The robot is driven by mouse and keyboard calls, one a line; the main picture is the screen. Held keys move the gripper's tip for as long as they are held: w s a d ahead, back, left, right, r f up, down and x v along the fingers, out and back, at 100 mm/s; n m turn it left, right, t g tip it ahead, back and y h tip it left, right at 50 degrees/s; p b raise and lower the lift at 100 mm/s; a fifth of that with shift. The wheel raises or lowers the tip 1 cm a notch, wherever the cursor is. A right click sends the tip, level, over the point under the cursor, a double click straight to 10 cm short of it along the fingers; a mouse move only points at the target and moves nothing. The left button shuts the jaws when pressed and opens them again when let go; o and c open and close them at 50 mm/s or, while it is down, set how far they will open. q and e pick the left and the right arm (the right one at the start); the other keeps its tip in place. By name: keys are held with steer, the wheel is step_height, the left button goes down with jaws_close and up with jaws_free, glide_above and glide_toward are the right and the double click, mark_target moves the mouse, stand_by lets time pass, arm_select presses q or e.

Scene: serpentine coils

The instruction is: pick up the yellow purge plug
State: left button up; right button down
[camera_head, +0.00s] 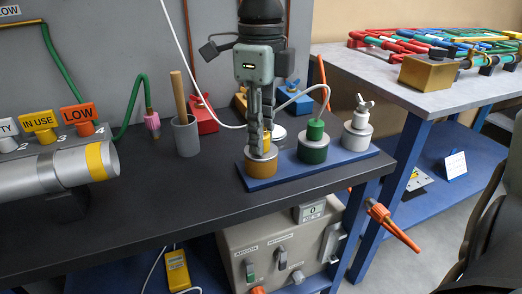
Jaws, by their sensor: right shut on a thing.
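The fingers hide most of that part. I cannot see a gap between the plug and the plate. My left gripper is not in view.
A green plug (313,147) and a white plug (357,130) stand to the right on the same plate. A grey cup (186,137) with a wooden rod stands left. A white hose loops close behind the gripper. The dark bench (170,195) is clear in front.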

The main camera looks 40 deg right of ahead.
steer(key=shift+w+r, duration=0.1)
steer(key=shift+r, duration=0.1)
arm_select(q)
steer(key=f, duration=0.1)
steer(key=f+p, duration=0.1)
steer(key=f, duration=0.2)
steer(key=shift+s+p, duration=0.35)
steer(key=shift+p, duration=0.05)
arm_select(e)
step_height(320, 180, up, 28)
steer(key=shift+f, duration=0.15)
